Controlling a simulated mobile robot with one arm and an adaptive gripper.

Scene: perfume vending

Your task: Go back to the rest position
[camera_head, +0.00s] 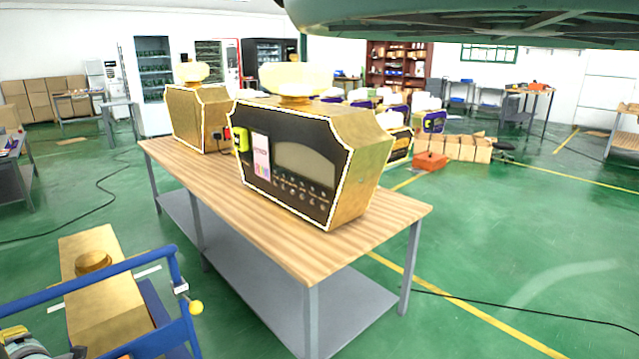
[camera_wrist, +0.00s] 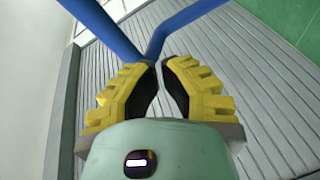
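My gripper (camera_wrist: 160,66) shows in the wrist view with two yellow, ridged fingers and dark inner pads. The fingertips nearly meet, with a thin gap and nothing seen between them. Blue bars (camera_wrist: 153,38) pass just beyond the tips, over a grey slatted surface (camera_wrist: 275,95); I cannot tell whether the fingers touch the bars. In the head view, a yellow and grey piece at the bottom left corner may be part of my gripper or arm, mostly cut off. No rest position is marked in either view.
A wooden-topped table (camera_head: 400,215) stands ahead with two gold-and-black perfume machines, the near one (camera_head: 300,170) and the far one (camera_head: 195,118). A blue frame (camera_head: 175,265) and a gold bottle-shaped box (camera_head: 95,290) are at lower left. The green floor (camera_head: 560,230) at right is mostly clear.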

